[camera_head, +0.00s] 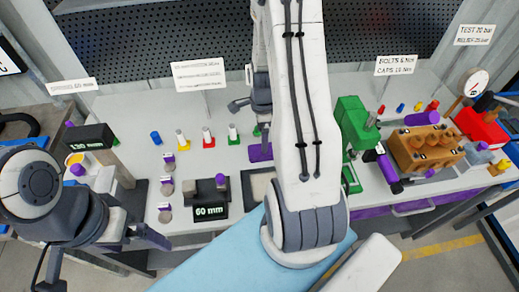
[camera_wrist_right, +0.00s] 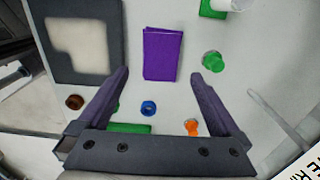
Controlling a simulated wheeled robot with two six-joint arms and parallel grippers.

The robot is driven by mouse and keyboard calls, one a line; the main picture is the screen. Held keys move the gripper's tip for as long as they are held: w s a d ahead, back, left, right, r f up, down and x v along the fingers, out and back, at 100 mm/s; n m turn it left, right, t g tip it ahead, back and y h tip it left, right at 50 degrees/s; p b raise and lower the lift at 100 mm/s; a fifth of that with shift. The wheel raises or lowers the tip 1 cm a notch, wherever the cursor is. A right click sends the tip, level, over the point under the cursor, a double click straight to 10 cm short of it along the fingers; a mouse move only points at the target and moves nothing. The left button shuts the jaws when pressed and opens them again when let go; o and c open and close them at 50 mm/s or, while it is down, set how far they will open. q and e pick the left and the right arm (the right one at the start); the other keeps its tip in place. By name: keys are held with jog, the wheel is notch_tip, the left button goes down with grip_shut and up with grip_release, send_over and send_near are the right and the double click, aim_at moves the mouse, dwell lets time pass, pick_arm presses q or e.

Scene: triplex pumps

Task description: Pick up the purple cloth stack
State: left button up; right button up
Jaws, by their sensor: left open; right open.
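The purple cloth stack (camera_wrist_right: 162,53) is a folded flat rectangle on the pale bench in the right wrist view. In the head view, part of it shows (camera_head: 260,152) beside my right arm, which hides some of the area. My right gripper (camera_wrist_right: 160,78) is open and empty, its two fingers apart on either side of the stack's near end in the picture. I cannot tell its height above the bench.
A dark-framed pad (camera_wrist_right: 85,82) lies left of the stack. A green-based part (camera_wrist_right: 213,62) stands to its right. A blue ring (camera_wrist_right: 148,108) and an orange part (camera_wrist_right: 193,126) lie nearer. A green press (camera_head: 352,125) and a brown pump block (camera_head: 425,148) stand at the right.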

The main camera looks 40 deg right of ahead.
jog(key=shift+w+f, duration=0.1)
jog(key=shift+f, duration=0.65)
notch_tip(320, 180, down, 4)
jog(key=shift+a+r+p, duration=0.1)
jog(key=shift+a+p, duration=0.05)
jog(key=shift+p, duration=0.7)
jog(key=shift+f, duration=0.7)
jog(key=shift+c, duration=0.3)
jog(key=c, duration=1.2)
jog(key=shift+r, duration=0.1)
notch_tip(320, 180, up, 10)
jog(key=b, duration=0.1)
jog(key=shift+b, duration=0.3)
